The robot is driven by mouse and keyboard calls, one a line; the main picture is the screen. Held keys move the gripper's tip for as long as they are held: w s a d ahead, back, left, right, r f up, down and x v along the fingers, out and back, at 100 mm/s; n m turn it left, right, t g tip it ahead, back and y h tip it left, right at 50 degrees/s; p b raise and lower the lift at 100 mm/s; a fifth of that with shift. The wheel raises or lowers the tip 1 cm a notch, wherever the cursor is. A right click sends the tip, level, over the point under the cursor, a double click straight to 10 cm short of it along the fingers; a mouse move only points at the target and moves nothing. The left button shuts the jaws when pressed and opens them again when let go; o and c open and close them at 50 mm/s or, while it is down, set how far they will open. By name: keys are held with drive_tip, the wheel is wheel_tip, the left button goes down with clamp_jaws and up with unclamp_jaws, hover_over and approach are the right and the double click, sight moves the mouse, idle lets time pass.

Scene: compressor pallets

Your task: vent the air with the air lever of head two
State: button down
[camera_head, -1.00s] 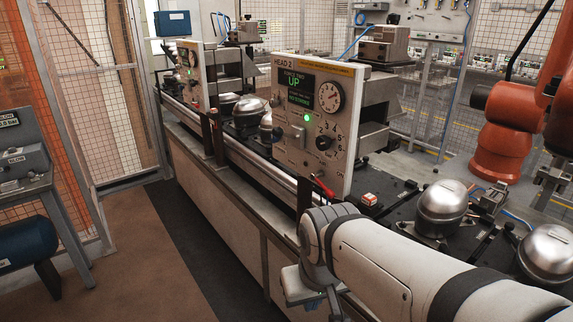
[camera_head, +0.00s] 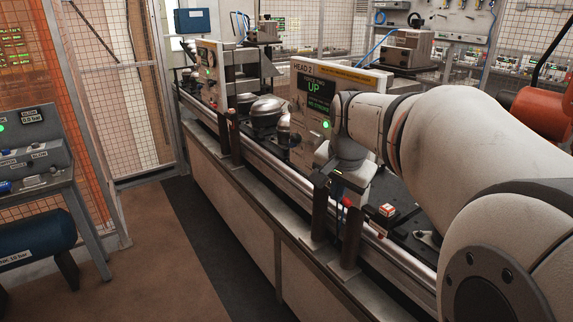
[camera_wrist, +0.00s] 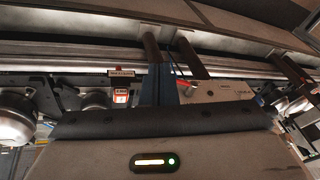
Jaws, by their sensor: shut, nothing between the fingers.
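The head two panel (camera_head: 314,78) stands on the line in the head view, its display reading UP and a green lamp lit. My arm covers its right part. The red lever tip (camera_head: 346,202), probably the air lever, shows low beside the panel near two dark posts. My gripper (camera_head: 338,186) points down just by this lever and the posts. I cannot tell whether it touches the lever. In the wrist view my gripper's blue fingers (camera_wrist: 168,75) are together and empty, in front of the posts (camera_wrist: 153,48).
A red button box (camera_head: 386,210) sits on the line to the right of the gripper; it also shows in the wrist view (camera_wrist: 120,96). The metal rail (camera_head: 262,160) runs along the front. A bench with a gauge box (camera_head: 30,165) stands at left. The floor between is clear.

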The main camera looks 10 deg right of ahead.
sight(346, 203)
drive_tip(key=w+d+r+m, duration=0.4)
drive_tip(key=w+d, duration=0.1)
drive_tip(key=d, duration=0.1)
drive_tip(key=shift+w+r+t+h, duration=0.15)
drive_tip(key=shift+t+h, duration=0.15)
drive_tip(key=p+x, duration=0.2)
drive_tip(key=x, duration=1.2)
drive_tip(key=shift+a, duration=0.15)
